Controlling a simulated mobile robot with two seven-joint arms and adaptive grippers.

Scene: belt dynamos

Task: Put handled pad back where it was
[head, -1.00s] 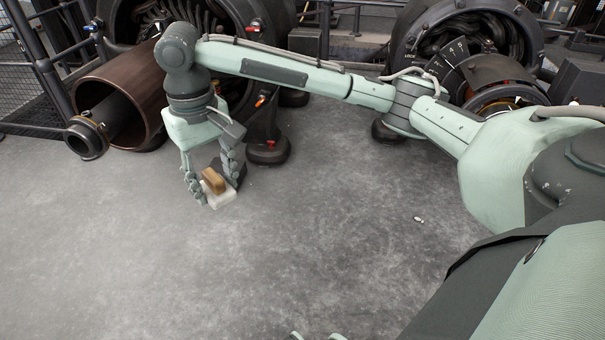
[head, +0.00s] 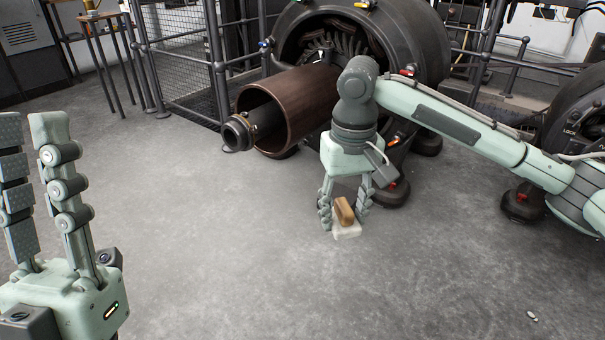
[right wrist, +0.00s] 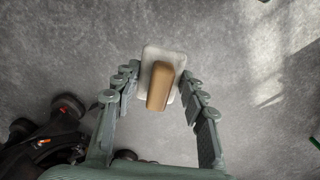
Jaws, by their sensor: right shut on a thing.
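The handled pad has a pale flat block (head: 348,231) and a tan handle (head: 344,210). In the head view it sits between the fingertips of my right gripper (head: 342,212), which is shut on it and points down. In the right wrist view the pad (right wrist: 152,56) lies between the fingertips, tan handle facing the camera. Its height above the floor is hard to tell. My left gripper (head: 27,122) is at the left edge of the head view, fingers up, empty, with a gap between the fingers.
A large dynamo (head: 425,45) with a brown open cylinder (head: 305,105) stands behind my right gripper. Another machine (head: 575,125) is at the right. A small table (head: 100,16) and mesh railing (head: 180,55) are at the back left.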

